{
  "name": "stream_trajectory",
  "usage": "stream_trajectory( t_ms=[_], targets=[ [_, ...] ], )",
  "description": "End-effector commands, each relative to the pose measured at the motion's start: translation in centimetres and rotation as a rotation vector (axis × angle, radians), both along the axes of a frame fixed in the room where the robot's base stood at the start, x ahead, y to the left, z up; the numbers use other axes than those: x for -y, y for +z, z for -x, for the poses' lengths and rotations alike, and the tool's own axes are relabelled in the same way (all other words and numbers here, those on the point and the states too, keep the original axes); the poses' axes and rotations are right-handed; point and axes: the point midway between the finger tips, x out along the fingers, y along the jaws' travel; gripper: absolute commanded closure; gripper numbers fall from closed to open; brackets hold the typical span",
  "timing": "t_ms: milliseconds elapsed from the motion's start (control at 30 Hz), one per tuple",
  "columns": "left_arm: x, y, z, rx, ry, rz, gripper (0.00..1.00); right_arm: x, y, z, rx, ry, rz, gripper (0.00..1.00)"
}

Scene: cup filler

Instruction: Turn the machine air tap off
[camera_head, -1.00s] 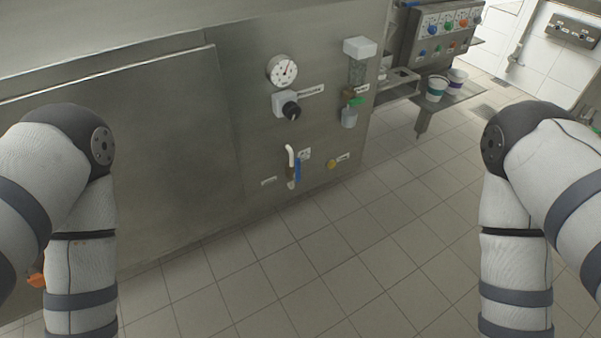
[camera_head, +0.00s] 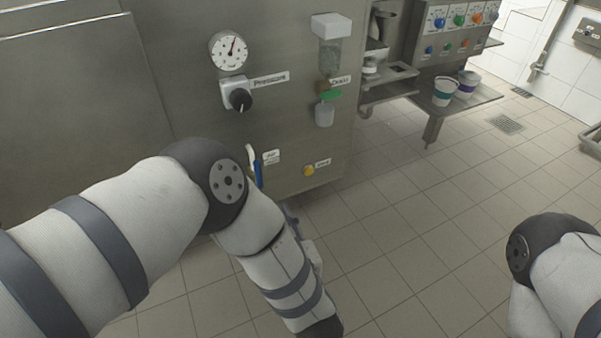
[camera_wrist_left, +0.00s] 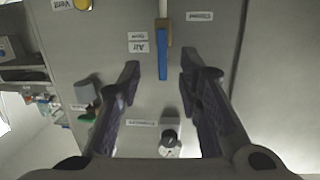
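In the left wrist view, which is upside down, the blue handle (camera_wrist_left: 162,56) lies in line with the pipe, beside a brass body (camera_wrist_left: 163,31) and an "Air" label (camera_wrist_left: 138,47). My left gripper (camera_wrist_left: 159,72) is open and empty, facing the panel, with the handle between its fingers in the picture. Contact cannot be told. My right gripper is out of view.
Above the tap are a pressure knob (camera_head: 239,98) and a gauge (camera_head: 229,50). A yellow vent button (camera_head: 309,170) and a filter unit (camera_head: 328,60) are to the right. Cups (camera_head: 445,91) stand on a shelf farther right. The tiled floor in front is clear.

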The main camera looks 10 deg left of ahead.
Motion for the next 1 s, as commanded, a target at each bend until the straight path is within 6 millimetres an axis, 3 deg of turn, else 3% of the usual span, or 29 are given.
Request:
stream_trajectory(
  t_ms=[133,267,500,633,800,1000],
  targets=[
    [0.1,2.4,-0.6,0.107,0.114,-0.037,0.68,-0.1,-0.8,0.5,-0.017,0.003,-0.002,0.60],
    [-1.2,2.5,-2.2,0.113,0.128,-0.040,0.68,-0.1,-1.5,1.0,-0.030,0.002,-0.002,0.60],
    [-4.5,2.9,-7.3,0.118,0.122,-0.040,0.68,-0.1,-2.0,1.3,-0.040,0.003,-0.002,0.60],
    [-5.9,2.9,-9.3,0.117,0.120,-0.040,0.68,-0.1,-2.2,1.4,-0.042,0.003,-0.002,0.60],
    [-6.6,3.0,-10.5,0.117,0.116,-0.039,0.68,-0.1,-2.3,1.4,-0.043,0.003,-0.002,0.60],
    [-6.6,3.0,-10.5,0.116,0.116,-0.040,0.68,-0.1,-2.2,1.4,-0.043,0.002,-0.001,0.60]
  ],
)
